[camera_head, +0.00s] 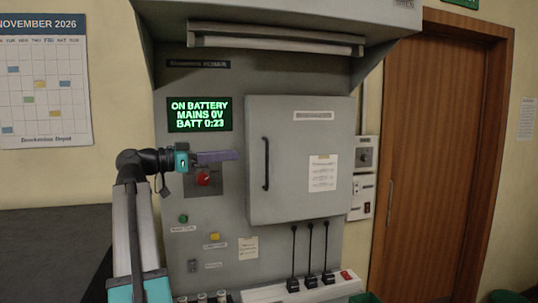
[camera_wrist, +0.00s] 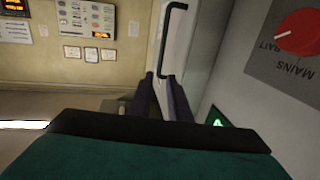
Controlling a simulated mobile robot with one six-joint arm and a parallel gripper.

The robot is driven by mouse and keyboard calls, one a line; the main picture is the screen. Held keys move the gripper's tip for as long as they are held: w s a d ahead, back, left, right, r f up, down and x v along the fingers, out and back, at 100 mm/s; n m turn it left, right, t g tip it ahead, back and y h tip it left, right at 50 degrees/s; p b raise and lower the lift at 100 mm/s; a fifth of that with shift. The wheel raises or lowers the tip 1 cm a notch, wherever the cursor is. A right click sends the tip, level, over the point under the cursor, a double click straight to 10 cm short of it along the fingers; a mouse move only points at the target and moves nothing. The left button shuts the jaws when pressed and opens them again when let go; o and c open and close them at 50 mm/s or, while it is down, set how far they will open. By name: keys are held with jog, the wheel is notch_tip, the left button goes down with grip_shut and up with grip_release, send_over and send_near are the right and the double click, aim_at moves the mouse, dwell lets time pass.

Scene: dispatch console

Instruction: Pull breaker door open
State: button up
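The grey breaker door (camera_head: 300,190) is on the right half of the console front and looks closed. Its black vertical bar handle (camera_head: 266,163) is near the door's left edge. My gripper (camera_head: 238,156) is left of the handle, its purple fingers pointing right towards it. The door (camera_wrist: 205,30) shows at a steep angle there.
A red rotary knob (camera_head: 203,178) is just below my gripper; it also shows in the wrist view (camera_wrist: 301,31). A lit green display (camera_head: 199,114) is above. Cables with black plugs (camera_head: 310,282) hang below the door. A brown door (camera_head: 440,160) stands at right.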

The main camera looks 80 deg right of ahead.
dwell(0.3)
jog(key=p+x, duration=0.4)
jog(key=x, duration=0.9)
jog(key=shift+d, duration=0.2)
jog(key=shift+s, duration=0.15)
grip_shut()
